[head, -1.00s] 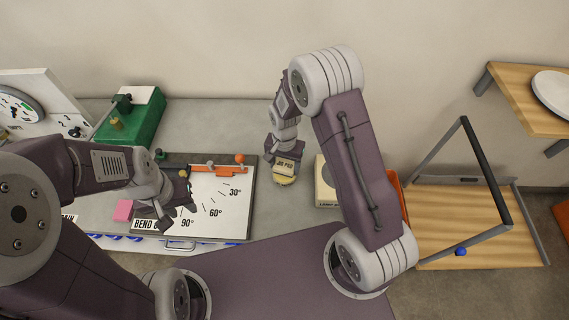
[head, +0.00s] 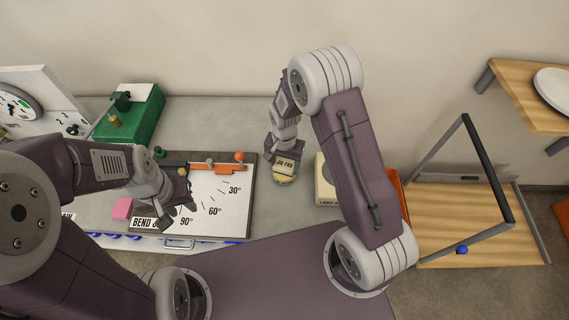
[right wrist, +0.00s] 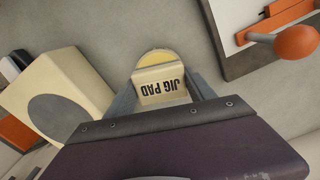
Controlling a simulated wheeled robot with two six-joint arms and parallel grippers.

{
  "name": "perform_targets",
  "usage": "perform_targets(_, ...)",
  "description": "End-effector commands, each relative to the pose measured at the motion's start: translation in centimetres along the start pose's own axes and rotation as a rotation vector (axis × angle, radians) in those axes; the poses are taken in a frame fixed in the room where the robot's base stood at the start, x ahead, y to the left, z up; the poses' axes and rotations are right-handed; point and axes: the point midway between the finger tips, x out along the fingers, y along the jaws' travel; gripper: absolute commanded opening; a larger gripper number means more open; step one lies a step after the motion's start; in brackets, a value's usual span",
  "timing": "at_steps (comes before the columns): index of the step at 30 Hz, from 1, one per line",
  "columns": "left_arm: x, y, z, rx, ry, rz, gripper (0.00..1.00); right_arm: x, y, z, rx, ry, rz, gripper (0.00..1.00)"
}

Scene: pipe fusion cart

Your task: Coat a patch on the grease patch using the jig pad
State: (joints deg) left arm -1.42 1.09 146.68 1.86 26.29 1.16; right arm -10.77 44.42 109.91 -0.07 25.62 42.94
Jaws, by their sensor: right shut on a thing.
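The jig pad (head: 285,166) is a cream block with a "JIG PAD" label. My right gripper (head: 284,158) is shut on it above the grey bench. In the right wrist view the jig pad (right wrist: 160,86) sits between the fingers, its label upside down. A round pale-yellow area (right wrist: 155,57) shows just beyond the block; I cannot tell whether it is the pad's face or the grease patch under it. Contact with the bench cannot be made out. My left gripper (head: 177,215) is open and empty over the lower left of the bend board.
The white bend board (head: 220,205) with orange stops lies left of the jig pad. A cream box (head: 325,185) with a grey disc on top stands to its right. A green box (head: 138,115) and a pink block (head: 122,208) are further left. Bare bench lies behind the pad.

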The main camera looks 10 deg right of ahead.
Motion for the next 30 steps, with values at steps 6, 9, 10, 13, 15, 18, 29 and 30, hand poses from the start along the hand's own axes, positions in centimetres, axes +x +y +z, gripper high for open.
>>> perform_targets(6,0.24,-0.01,0.03,0.000,0.000,0.000,0.36,0.32,-0.01,-0.01,0.000,0.000,0.000,0.30)
perform_targets(9,0.32,-0.01,0.03,0.000,0.000,0.000,0.36,0.45,0.00,-0.01,0.000,0.000,0.000,0.30)
perform_targets(10,0.35,-0.01,0.04,0.000,0.000,0.000,0.36,0.48,0.00,-0.01,0.000,0.000,0.000,0.30)
perform_targets(13,0.43,-0.01,0.04,0.000,0.000,0.000,0.36,0.60,-0.01,-0.01,0.000,0.000,0.000,0.30)
perform_targets(15,0.49,-0.01,0.05,0.000,0.000,0.000,0.36,0.68,-0.01,-0.01,0.000,0.000,0.000,0.30)
perform_targets(18,0.57,-0.01,0.06,0.000,0.000,0.000,0.36,0.81,-0.01,-0.01,0.000,0.000,0.000,0.30)
perform_targets(29,0.48,-0.01,0.05,0.000,0.000,0.000,0.36,0.78,0.00,0.00,0.000,0.000,0.000,0.30)
perform_targets(30,0.46,-0.01,0.05,0.000,0.000,0.000,0.36,0.81,0.00,0.00,0.000,0.000,0.000,0.30)
